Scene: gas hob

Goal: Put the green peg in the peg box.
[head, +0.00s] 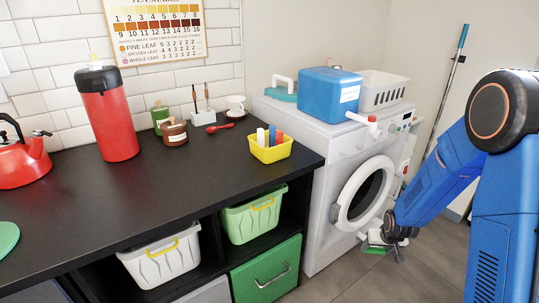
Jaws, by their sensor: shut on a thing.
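My gripper (384,246) is low at the right, in front of the washing machine and close above the floor. It is small in the picture and partly hidden by its own wrist. It is shut on a small green thing (374,249), which I take as the green peg; its outline is unclear here. The yellow peg box (270,155) stands on the black counter near its right end, well up and left of my gripper. White, red and blue pegs (273,136) stand upright in it.
The washing machine (320,215) has its round door (345,213) open beside my gripper. A blue box (328,95) and a white basket (381,92) stand on top. On the counter are a red flask (108,120), jars, a cup and a red spoon. The counter's front middle is clear.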

